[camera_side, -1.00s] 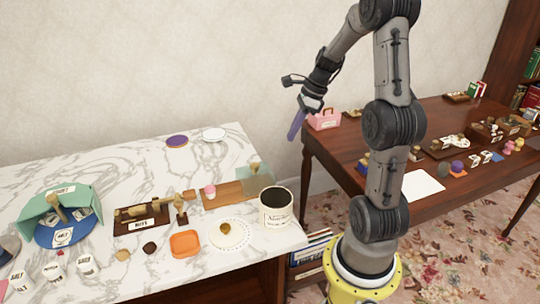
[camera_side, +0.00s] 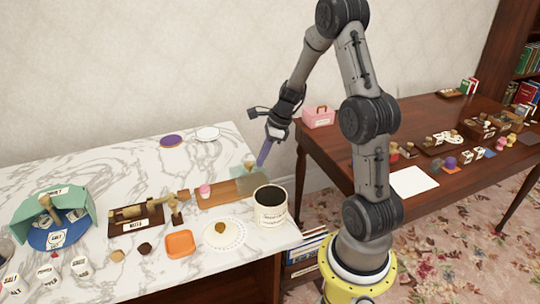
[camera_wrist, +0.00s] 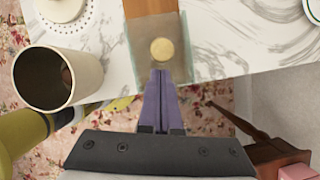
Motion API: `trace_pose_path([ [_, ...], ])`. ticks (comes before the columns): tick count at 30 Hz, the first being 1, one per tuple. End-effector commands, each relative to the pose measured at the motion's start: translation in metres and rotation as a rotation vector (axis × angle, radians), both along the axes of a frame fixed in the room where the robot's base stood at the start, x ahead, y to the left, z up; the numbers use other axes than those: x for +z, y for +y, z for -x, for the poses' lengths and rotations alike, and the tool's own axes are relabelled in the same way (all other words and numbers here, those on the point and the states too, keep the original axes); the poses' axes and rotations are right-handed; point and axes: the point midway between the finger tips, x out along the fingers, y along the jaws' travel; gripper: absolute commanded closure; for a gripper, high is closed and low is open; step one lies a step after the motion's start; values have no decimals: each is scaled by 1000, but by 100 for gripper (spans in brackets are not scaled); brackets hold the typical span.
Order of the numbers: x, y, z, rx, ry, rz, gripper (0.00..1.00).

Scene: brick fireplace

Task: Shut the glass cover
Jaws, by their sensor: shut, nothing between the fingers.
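The glass cover (camera_side: 259,180) is a clear, greenish pane at the right end of a wooden board (camera_side: 222,193), by the marble table's right edge. It has a pale round knob (camera_wrist: 162,49), which shows in the wrist view just ahead of my fingers. The pane lies off the board's end, with the pink-topped small item (camera_side: 204,190) uncovered on the board. My gripper (camera_side: 263,162) has purple fingers, pressed together and empty, just above and beside the cover. They also show in the wrist view (camera_wrist: 160,75). I cannot tell whether they touch the glass.
A cream pot (camera_side: 271,207) stands close in front of the cover, left of my fingers in the wrist view (camera_wrist: 57,77). A white doily (camera_side: 223,234) and an orange dish (camera_side: 179,244) lie nearby. A brown table stands right.

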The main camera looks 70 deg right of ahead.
Motion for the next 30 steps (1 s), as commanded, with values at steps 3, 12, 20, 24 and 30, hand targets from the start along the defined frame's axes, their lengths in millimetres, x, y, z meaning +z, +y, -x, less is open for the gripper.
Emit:
trace_pose_path([
  [3,0,1,-2,1,0,0,100],
  [12,0,3,-4,2,0,1,100],
  [20,0,40,-41,9,-1,1,100],
  [24,0,65,-65,8,-1,2,100],
  [30,0,84,-85,2,-1,2,100],
])
